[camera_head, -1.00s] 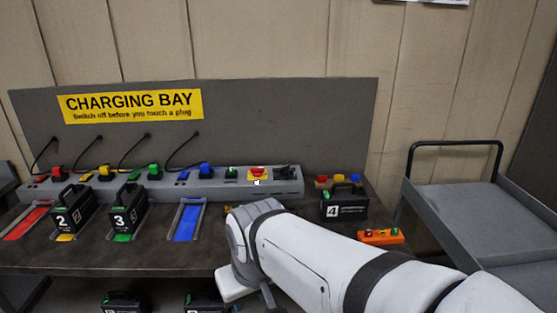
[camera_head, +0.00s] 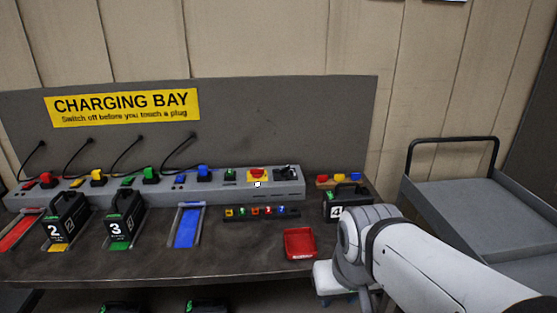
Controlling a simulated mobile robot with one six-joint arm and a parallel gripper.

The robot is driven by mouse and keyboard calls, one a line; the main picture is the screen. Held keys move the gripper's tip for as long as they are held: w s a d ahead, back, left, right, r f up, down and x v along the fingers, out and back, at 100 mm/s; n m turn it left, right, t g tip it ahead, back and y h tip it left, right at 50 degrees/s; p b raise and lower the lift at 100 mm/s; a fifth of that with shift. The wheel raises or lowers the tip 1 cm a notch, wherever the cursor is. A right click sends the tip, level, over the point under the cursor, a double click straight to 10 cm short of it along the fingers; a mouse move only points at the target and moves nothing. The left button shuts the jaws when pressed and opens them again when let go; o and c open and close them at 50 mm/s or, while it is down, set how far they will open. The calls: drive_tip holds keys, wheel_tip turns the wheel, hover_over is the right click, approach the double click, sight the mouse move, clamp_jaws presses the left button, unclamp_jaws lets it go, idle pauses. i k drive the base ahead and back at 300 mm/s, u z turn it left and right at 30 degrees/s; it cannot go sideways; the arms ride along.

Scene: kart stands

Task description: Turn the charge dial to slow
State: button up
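The grey charging rail (camera_head: 215,190) runs along the back of the bench under the yellow CHARGING BAY sign. A black knob-like part (camera_head: 287,172) sits at its right end and looks like the charge dial. Its markings and pointer are too small to read. My gripper (camera_head: 345,298) is low at the front right of the bench, apart from the rail and well below the dial. My own arm and wrist cover most of it, and I cannot see whether its fingers are open or shut.
A red button on a yellow plate (camera_head: 258,174) is just left of the dial. A strip of small coloured pieces (camera_head: 261,212) and a red tray (camera_head: 299,243) lie on the bench before it. Battery 4 (camera_head: 340,205) stands at right. A grey cart (camera_head: 480,220) is further right.

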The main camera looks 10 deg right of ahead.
sight(284, 172)
drive_tip(key=u, duration=0.05)
drive_tip(key=i, duration=1)
drive_tip(key=z, duration=0.05)
